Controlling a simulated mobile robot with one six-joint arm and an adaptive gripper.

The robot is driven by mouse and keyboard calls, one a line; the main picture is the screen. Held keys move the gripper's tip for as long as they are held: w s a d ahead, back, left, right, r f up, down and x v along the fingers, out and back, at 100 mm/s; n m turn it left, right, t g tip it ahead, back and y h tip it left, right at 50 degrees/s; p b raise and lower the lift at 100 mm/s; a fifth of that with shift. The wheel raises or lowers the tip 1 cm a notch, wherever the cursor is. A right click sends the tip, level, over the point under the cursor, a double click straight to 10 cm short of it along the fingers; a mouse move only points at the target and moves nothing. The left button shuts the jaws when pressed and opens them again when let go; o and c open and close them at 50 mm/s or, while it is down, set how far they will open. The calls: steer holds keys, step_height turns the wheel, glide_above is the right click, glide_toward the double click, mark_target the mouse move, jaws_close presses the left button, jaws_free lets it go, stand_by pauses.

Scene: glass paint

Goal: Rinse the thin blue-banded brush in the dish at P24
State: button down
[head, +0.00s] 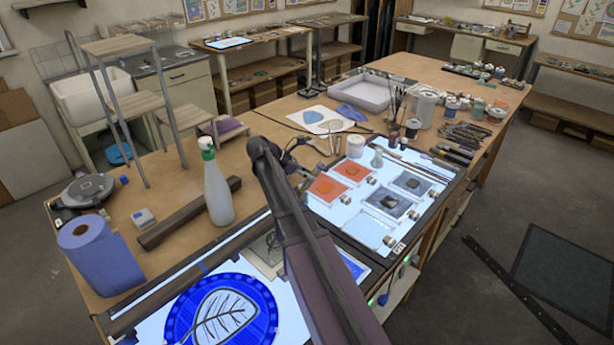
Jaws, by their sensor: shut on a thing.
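My gripper (303,168) is at the far end of my arm, above the back left of the lit panel (338,213). It is small and partly hidden by my arm. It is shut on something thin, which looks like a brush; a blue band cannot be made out. A white round pot (355,146) stands just right of and behind the gripper. A small label (398,249) sits at the panel's front right corner, too small to read. I cannot tell which vessel is the dish at P24.
Orange glass squares (327,188) and dark ones (390,201) lie on the panel. Upright brushes (395,105) and a white tub (425,105) stand behind.

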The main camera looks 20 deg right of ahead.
mark_target(318, 164)
steer(key=shift+w, duration=0.1)
steer(key=shift+w+d, duration=0.1)
steer(key=shift+w, duration=0.5)
steer(key=shift+s, duration=0.1)
steer(key=shift+s, duration=0.65)
steer(key=shift+w, duration=0.4)
steer(key=shift+r, duration=0.15)
stand_by(0.5)
steer(key=shift+s+d+r+p, duration=0.1)
steer(key=shift+d+r+p, duration=0.5)
steer(key=shift+r+p, duration=0.3)
steer(key=shift+s+d+r+p, duration=0.1)
steer(key=shift+d+r+p, duration=0.5)
steer(key=shift+r+p, duration=0.2)
